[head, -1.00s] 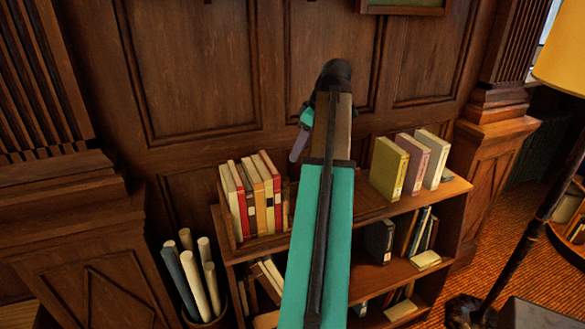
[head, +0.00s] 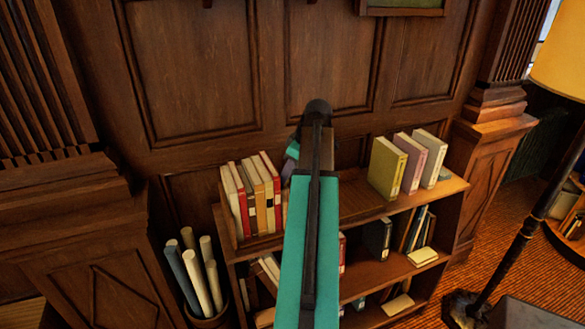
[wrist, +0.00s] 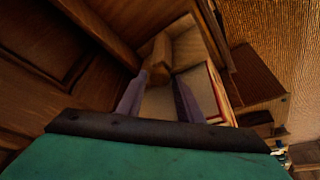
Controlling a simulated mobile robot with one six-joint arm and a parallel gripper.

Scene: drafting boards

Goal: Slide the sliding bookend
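In the wrist view my gripper (wrist: 160,98) has its two purple-grey fingers spread apart. A brown wooden block (wrist: 157,58), which looks like part of the sliding bookend, shows just past the fingertips, its near end close to the left one. A paler flat panel (wrist: 188,48) stands beside it. I cannot tell whether either finger touches the wood. In the head view my gripper (head: 292,150) is mostly hidden behind my teal arm, low over the bookcase top at the right end of the left book row. The arm hides most or all of the bookend there.
A row of upright books (head: 252,200) stands on the left of the bookcase top (head: 362,207). Three more books (head: 408,160) stand on the right, with bare wood before them. Rolled papers (head: 203,275) stand left of the bookcase; a panelled wall (head: 190,70) rises behind.

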